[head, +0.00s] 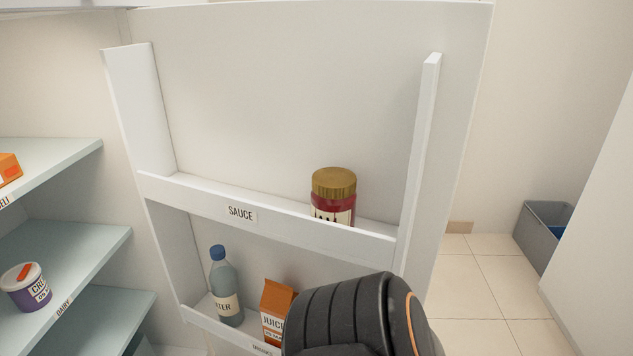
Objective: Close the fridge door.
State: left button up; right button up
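The fridge door (290,90) stands open, its inner side facing me and filling the middle of the head view. Its upper door shelf, labelled SAUCE, holds a red jar with a gold lid (334,190). Its lower shelf holds a water bottle (226,290) and an orange juice carton (275,305). The open fridge interior is at the left, with shelves (75,240). A dark rounded part of my arm is at the bottom centre, in front of the door and hiding part of the lower shelf. Neither gripper's fingers show.
A purple tub (27,287) and an orange box (9,168) stand on the fridge shelves at left. A grey bin (541,235) stands on the tiled floor at right, beside a white surface (600,240). Bare tiles (480,290) show right of the door.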

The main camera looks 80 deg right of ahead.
aim_at(227, 113)
jog(key=k+l+z, duration=0.15)
jog(key=k+l, duration=1.1)
jog(key=l, duration=0.95)
jog(key=l+u, duration=0.2)
jog(key=l, duration=0.45)
jog(key=k+l+u, duration=0.15)
jog(key=l, duration=0.5)
jog(key=i, duration=0.05)
